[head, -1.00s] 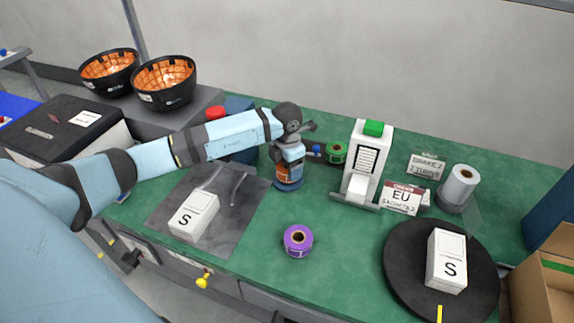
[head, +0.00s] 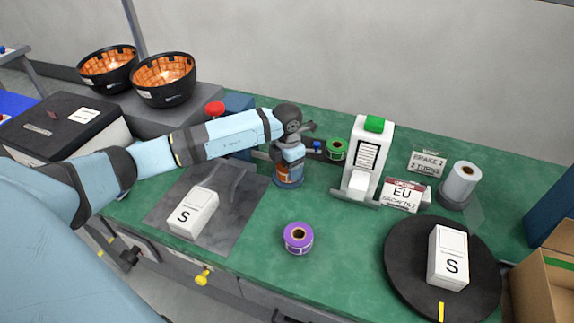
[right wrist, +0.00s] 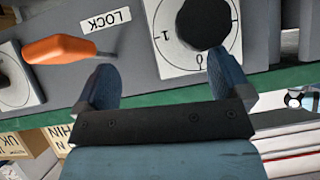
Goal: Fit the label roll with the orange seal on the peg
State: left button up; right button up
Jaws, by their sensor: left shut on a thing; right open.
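The label roll with the orange seal (head: 287,179) is at my left gripper (head: 289,164), which is shut on it from above, low over the green bench top. The fingers and wrist hide much of the roll. A roll with a green seal (head: 335,149) and a purple roll (head: 298,238) are apart from it. I cannot clearly make out the peg in the head view. My right gripper (right wrist: 165,85) is open and empty in the right wrist view, in front of a grey panel with a dial (right wrist: 195,35).
A white label printer (head: 366,160) stands right of the held roll. A black turntable (head: 405,262) carries a white box. Another white box (head: 194,213) lies on the grey mat (head: 240,215). In the right wrist view, an orange handle (right wrist: 60,49) sticks out beside a LOCK label.

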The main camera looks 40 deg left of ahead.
pick_arm(q)
jog(key=o, duration=1)
jog(key=shift+r, duration=0.25)
notch_tip(320, 180, up, 13)
jog(key=shift+r, duration=0.2)
pick_arm(e)
jog(key=shift+s+r, duration=0.1)
jog(key=shift+r, duration=0.35)
